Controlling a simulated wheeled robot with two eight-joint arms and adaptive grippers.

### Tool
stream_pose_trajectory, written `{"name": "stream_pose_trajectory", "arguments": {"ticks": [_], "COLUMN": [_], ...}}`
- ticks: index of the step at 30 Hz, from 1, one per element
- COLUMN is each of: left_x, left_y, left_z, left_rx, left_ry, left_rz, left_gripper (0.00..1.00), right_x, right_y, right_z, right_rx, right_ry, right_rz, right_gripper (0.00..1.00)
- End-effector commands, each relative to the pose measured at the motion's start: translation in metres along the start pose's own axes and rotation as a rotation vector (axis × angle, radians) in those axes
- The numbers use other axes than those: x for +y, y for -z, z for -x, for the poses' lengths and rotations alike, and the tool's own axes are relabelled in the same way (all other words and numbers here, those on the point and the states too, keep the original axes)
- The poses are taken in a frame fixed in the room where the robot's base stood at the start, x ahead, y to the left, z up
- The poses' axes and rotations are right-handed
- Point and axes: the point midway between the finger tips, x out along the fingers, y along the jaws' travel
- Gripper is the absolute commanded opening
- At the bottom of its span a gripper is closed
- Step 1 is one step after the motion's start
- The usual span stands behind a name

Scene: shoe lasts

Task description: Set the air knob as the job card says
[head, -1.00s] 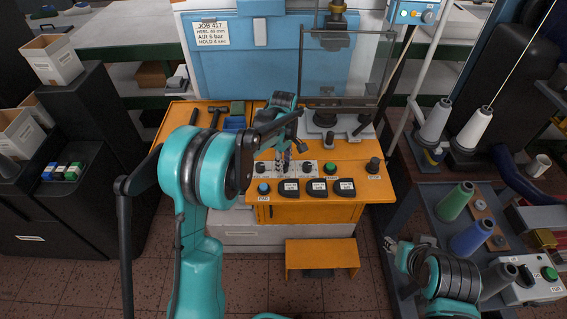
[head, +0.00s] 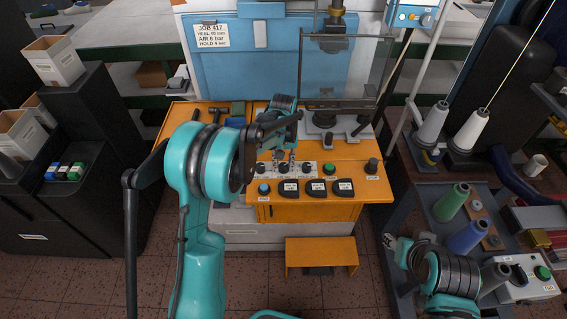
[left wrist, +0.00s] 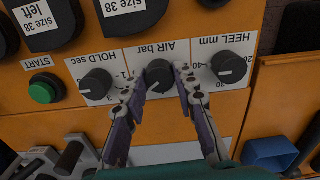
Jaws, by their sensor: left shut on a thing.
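The job card (head: 212,36) on the blue press reads JOB 417, HEEL 40 mm, AIR 6 bar, HOLD 4 sec. The black air knob (left wrist: 158,76) is the middle of three knobs on the white dial panel, upside down in the left wrist view. My left gripper (left wrist: 158,82) is shut on the air knob, one finger at each side. The fingers cover most of the air scale, so I cannot read its setting. In the head view my left gripper (head: 286,166) reaches down to the panel. My right arm is at the lower right; its gripper (head: 392,242) is small and unclear.
The hold knob (left wrist: 96,84) and heel knob (left wrist: 228,67) stand close beside the fingers. A green start button (left wrist: 45,89) and black size pads (head: 316,187) are near. A clear guard (head: 340,65) stands behind. A trolley with thread spools (head: 452,203) is at the right.

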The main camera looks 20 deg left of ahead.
Motion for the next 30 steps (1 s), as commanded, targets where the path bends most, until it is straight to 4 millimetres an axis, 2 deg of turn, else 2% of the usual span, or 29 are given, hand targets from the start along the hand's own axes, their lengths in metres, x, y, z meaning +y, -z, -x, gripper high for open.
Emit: {"name": "stream_pose_trajectory", "arguments": {"ticks": [15,30], "left_x": [0.0004,0.0004], "left_y": [-0.0002,-0.0003], "left_z": [-0.0001,-0.0003], "left_rx": [0.0,-0.001], "left_ry": [0.0,0.0], "left_rz": [-0.437,-0.605], "left_gripper": [0.0,0.0], "right_x": [0.0,0.0], "right_y": [0.0037,0.0046], "right_z": [0.0051,0.0064], "right_rx": [0.0,0.0], "right_ry": [0.0,0.0], "right_rz": [0.0,0.0], "right_gripper": [0.4,0.4]}}
